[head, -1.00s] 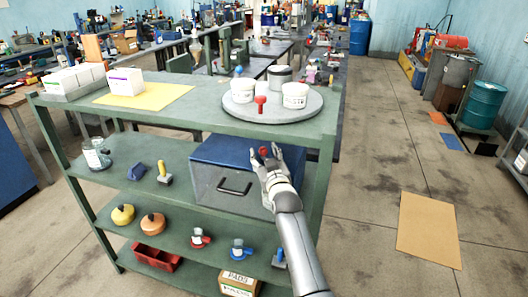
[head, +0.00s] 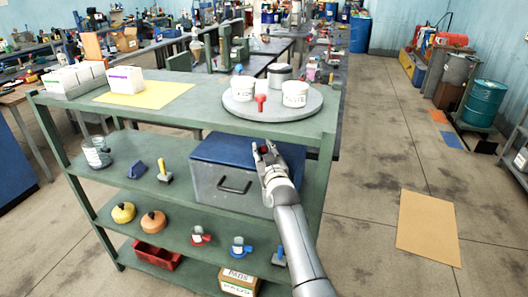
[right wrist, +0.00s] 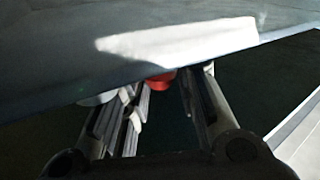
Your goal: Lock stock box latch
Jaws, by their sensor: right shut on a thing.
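The stock box (head: 217,184) has a blue lid and a grey front with a black handle. It sits on the upper inner shelf of the green rack, with its lid down. A red latch knob (head: 264,150) shows at the right part of its front. My right gripper (head: 265,148) is at this knob, shut on it, with a finger on either side. In the right wrist view the red knob (right wrist: 160,82) shows between the fingers, partly hidden under a grey edge. The latch's own position is hidden by the gripper. My left gripper is not in view.
The rack's top (head: 205,112) is close above the gripper and carries a round grey tray (head: 247,112) with white tubs. A yellow-handled tool (head: 164,172) and a blue item (head: 137,169) lie left of the box.

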